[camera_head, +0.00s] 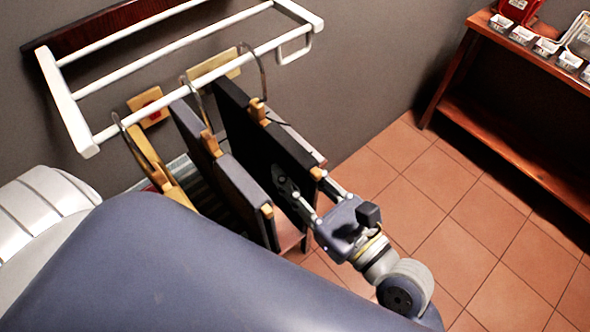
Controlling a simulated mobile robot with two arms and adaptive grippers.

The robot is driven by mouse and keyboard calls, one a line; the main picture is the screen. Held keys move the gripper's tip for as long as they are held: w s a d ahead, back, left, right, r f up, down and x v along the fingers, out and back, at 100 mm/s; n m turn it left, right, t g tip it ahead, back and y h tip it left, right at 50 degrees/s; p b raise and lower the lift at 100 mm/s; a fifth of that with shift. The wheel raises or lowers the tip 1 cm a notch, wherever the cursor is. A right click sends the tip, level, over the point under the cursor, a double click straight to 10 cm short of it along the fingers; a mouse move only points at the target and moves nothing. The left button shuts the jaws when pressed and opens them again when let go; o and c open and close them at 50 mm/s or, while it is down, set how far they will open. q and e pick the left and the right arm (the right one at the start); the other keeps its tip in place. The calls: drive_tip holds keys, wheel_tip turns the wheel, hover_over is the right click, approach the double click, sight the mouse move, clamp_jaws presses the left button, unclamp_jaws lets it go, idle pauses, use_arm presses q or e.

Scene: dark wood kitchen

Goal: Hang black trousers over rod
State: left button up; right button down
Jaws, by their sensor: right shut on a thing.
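The black trousers (236,112) hang folded on a wooden hanger, just right of the dark grey trousers. The hanger's hook (264,80) appears looped over the front bar of the white rod rack (225,67); I cannot tell whether it bears the weight. My right gripper (300,188) is shut on the near end of the black trousers, beside the hanger's wooden tip. The gripped edge is partly hidden by the fingers. My left gripper is not in view.
Dark grey trousers (190,128) and a wooden hanger (150,155) hang left of the black ones. My large arm link covers the lower left. A wooden shelf (510,135) with small containers stands at the right. The tiled floor (450,220) between is clear.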

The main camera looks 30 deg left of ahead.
drive_tip(key=shift+r, duration=0.1)
drive_tip(key=c, duration=1.2)
unclamp_jaws()
drive_tip(key=shift+c, duration=0.2)
drive_tip(key=shift+f, duration=0.2)
drive_tip(key=shift+d, duration=0.1)
drive_tip(key=v, duration=1.2)
drive_tip(key=shift+r, duration=0.1)
